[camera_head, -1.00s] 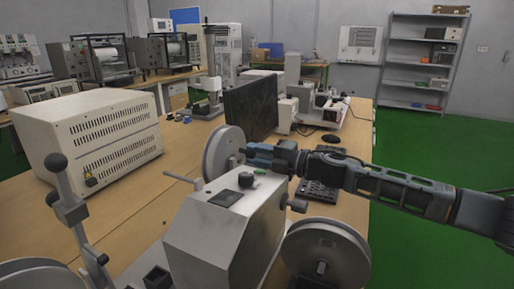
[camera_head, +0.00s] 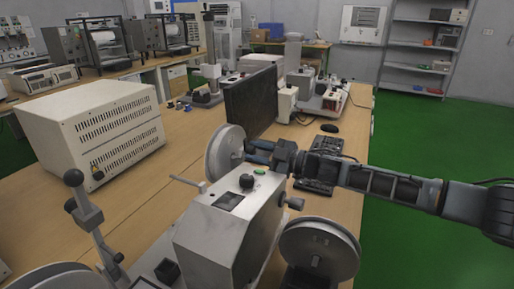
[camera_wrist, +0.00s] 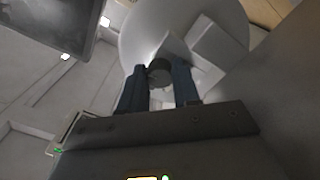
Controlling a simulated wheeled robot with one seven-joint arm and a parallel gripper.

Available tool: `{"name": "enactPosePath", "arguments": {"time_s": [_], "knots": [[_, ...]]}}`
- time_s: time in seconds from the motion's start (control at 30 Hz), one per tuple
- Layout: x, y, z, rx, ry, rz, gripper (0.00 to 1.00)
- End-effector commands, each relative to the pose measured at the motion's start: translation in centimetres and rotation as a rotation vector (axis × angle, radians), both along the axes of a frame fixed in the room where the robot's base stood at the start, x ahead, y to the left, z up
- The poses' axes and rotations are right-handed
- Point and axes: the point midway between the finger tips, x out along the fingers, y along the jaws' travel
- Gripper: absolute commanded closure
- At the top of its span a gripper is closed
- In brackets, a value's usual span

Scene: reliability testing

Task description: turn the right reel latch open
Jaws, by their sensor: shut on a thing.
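The far reel (camera_head: 222,148) is a pale grey disc standing upright at the back end of the grey machine (camera_head: 215,235). My gripper (camera_head: 250,152) reaches in from the right to the hub of this reel. In the wrist view the reel face (camera_wrist: 140,35) fills the top, with a pale block-like piece at its middle. My two dark blue fingers, with the gripper (camera_wrist: 159,85) between them, are shut on the round grey end of the reel latch (camera_wrist: 159,72). The latch is mostly hidden by my fingers in the head view.
A second reel (camera_head: 318,250) stands at the machine's front right, below my arm. A black monitor (camera_head: 251,102) and keyboard (camera_head: 317,170) stand close behind my gripper. A cream box (camera_head: 92,130) sits left.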

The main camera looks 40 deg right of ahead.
Motion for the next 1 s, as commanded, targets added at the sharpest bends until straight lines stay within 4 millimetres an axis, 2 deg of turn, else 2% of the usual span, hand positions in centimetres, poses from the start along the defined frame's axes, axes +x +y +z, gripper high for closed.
{"name": "enactPosePath", "arguments": {"time_s": [0.33, 0.87, 0.9, 1.0], "knots": [[-0.02, -0.01, -0.1, 0.121, 0.046, -0.001, 0.99], [-0.02, 0.0, -0.17, 0.143, 0.054, -0.001, 0.99], [-0.02, 0.0, -0.17, 0.142, 0.054, -0.001, 0.66], [-0.01, 0.0, -0.14, 0.142, 0.054, -0.001, 0.56]]}}
